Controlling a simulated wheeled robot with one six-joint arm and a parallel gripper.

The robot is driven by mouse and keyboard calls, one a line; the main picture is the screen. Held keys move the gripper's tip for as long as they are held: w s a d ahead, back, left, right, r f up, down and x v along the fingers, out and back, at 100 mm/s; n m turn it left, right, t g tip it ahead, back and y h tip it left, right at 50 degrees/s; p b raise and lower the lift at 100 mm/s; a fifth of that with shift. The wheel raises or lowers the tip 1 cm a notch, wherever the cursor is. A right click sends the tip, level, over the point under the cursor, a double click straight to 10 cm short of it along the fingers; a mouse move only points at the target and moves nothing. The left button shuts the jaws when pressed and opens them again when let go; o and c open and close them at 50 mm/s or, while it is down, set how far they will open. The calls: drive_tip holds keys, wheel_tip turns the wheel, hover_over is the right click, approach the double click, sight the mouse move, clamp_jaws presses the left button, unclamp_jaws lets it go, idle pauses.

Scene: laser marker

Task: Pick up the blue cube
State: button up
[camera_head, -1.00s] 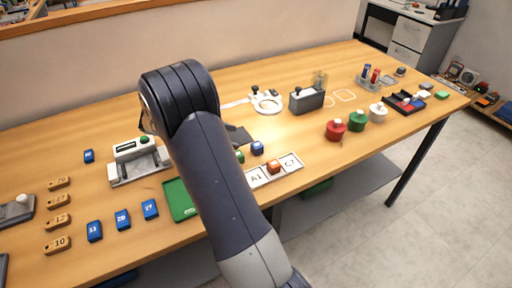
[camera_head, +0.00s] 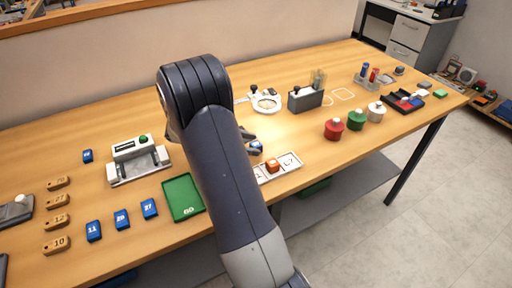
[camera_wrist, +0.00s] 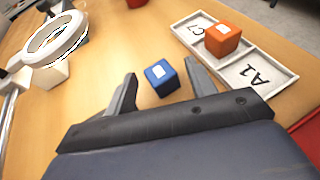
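The blue cube (camera_wrist: 161,78) with a white label rests on the wooden table. In the wrist view it lies between the two spread fingers of my gripper (camera_wrist: 160,70), with clear gaps on both sides. My gripper is open and empty. In the head view the blue cube (camera_head: 256,148) shows just right of my arm, beside a dark gripper finger; my arm hides most of the gripper.
An orange cube (camera_wrist: 222,40) sits on the white tray marked C7 and A1 (camera_wrist: 276,78), close right of the blue cube. A white ring fixture (camera_wrist: 48,66) stands at left. A green tray (camera_head: 183,199) lies left of my arm.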

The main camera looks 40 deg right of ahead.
drive_tip(key=c, duration=1)
drive_tip(key=shift+o, duration=0.2)
